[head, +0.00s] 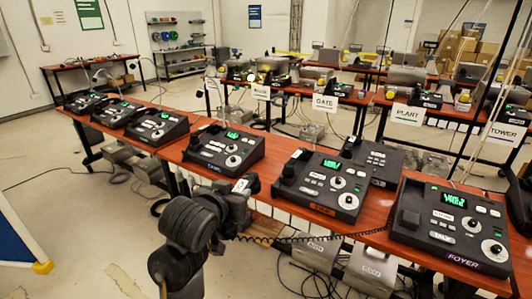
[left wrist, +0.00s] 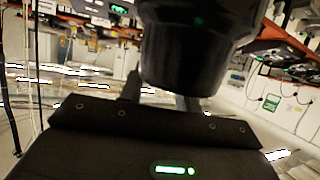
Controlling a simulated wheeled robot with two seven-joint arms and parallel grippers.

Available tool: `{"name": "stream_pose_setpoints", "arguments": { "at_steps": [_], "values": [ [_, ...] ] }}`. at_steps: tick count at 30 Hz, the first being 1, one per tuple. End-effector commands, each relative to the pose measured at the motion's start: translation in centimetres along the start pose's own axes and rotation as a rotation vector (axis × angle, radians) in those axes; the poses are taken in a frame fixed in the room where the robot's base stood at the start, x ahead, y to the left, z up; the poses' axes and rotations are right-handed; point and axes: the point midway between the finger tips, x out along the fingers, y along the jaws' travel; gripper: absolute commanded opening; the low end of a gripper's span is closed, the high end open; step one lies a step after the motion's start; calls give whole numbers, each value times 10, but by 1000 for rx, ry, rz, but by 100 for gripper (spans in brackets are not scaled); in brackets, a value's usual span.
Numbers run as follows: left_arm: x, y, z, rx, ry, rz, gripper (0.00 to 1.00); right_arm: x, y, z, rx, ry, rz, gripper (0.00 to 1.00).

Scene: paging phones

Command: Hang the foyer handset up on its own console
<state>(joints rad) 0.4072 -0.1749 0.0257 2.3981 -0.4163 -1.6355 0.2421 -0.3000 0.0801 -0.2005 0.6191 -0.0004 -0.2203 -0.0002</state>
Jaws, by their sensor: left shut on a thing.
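The foyer console (head: 468,222) is a dark sloped box with a green screen, a dial and a purple FOYER label. It stands on the red-brown table at the right of the head view. My left gripper (head: 243,190) is in front of the table, left of the orange-labelled console, well apart from the foyer console. It is shut on a dark handset (left wrist: 195,55), whose rounded end fills the top of the left wrist view. In the head view the gripper mostly hides the handset. A black coiled cord (head: 300,239) runs from near the gripper towards the foyer console. My right gripper is not in view.
The orange-labelled console (head: 335,202) stands between my gripper and the foyer console. Another console (head: 222,150) is behind the gripper, with several more at the far left. Hanging signs such as GATE (head: 325,103) are behind. Grey boxes (head: 370,268) sit under the table.

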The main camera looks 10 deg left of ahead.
Motion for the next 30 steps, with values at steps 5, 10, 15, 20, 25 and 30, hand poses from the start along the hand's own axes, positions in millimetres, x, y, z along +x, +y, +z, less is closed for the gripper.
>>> {"name": "stream_pose_setpoints", "arguments": {
  "at_steps": [5, 10, 15, 20, 25, 30],
  "values": [
    [-4, 43, 39, 65, -4, 118, 3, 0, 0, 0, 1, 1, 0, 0],
    [-8, 61, 55, 86, 2, 172, 3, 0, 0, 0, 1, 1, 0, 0],
    [-12, 74, 69, 101, 2, 212, 3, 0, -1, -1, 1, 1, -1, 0],
    [-17, 89, 87, 110, 0, 258, 3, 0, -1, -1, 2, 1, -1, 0],
    [-24, 104, 103, 116, -3, 301, 3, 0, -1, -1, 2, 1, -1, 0],
    [-31, 116, 119, 130, -3, 340, 3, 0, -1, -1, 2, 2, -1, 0]
  ]
}}
